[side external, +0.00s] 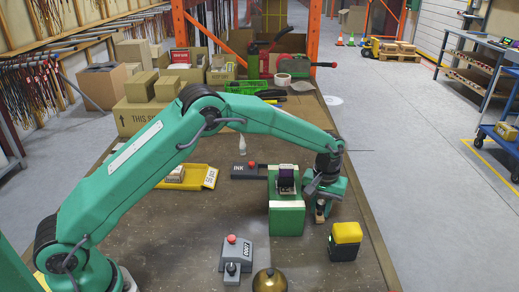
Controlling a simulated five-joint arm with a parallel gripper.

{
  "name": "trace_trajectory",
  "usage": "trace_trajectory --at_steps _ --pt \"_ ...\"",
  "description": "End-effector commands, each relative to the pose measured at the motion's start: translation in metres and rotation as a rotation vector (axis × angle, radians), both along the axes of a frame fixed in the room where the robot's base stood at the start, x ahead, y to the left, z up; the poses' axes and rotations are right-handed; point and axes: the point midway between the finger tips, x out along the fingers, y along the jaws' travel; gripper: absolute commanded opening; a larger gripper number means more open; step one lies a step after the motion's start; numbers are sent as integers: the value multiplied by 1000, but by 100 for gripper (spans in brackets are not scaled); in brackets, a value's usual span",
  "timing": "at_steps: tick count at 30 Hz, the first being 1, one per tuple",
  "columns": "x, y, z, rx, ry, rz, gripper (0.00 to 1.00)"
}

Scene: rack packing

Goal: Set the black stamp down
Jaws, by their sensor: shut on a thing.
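My gripper (320,203) points down at the right side of the table (190,225), just right of a green block-shaped stand (287,217). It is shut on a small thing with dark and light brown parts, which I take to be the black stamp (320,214). The jaws and my wrist hide much of it. I cannot tell whether its lower end touches the table.
A yellow-and-black block (345,240) stands in front of my gripper. A grey device with a red knob (235,254) and a brass dome (269,281) are at the front.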

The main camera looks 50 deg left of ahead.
Motion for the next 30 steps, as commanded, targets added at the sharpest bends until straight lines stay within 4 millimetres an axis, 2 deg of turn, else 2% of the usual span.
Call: trace_trajectory --at_steps 3,4,7,20,26,30 --pt "0 0 -3 0 0 0 3" --pt "0 0 -3 0 0 0 29" --pt "0 0 -3 0 0 0 47" --pt "0 0 2 0 0 0 47" --pt "1 0 18 0 -2 0 47" --pt "1 0 37 -1 -3 0 47"
